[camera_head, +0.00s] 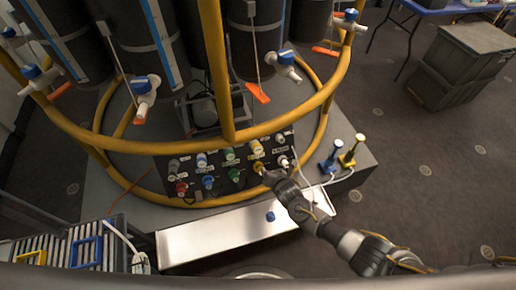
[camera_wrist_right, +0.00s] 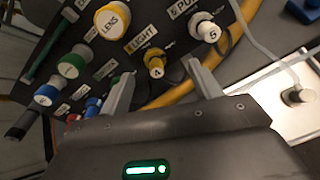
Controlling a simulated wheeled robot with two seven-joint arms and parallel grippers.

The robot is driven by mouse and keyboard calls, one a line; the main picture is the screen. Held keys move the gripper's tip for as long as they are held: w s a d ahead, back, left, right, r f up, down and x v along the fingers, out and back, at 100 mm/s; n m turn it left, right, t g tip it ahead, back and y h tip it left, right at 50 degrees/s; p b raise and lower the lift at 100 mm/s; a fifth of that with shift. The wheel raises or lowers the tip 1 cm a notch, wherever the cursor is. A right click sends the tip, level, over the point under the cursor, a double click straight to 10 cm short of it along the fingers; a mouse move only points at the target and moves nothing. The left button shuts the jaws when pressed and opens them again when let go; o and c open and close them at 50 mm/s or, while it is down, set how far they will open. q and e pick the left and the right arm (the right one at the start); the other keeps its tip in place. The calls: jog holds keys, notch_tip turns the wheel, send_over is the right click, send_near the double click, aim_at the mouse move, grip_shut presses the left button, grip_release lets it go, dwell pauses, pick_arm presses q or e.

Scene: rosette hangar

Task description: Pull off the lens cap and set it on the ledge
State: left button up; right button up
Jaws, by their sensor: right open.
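The lens cap (camera_wrist_right: 111,20), a yellow round piece with a cream face lettered LENS, sits on the dark connector panel (camera_head: 218,171). It also shows in the head view (camera_head: 257,146). My right gripper (camera_wrist_right: 162,88) is open and empty, its fingertips near the small yellow LIGHT plug (camera_wrist_right: 155,68), below and to the right of the lens cap in the wrist view. In the head view my right gripper (camera_head: 267,174) is at the panel's lower right. The pale metal ledge (camera_head: 205,242) lies in front of the panel. My left gripper is out of view.
A white-tipped plug (camera_wrist_right: 206,30) and a green connector (camera_wrist_right: 72,65) flank the lens cap. A yellow rail (camera_head: 228,139) passes above the panel. Blue and yellow stands (camera_head: 348,158) are right.

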jog(key=w+a+r+n+t+y, duration=0.1)
jog(key=w+a+r+n, duration=0.1)
jog(key=r+n, duration=0.3)
jog(key=shift+w+a+r, duration=0.35)
jog(key=shift+a+r, duration=0.15)
jog(key=shift+a, duration=0.35)
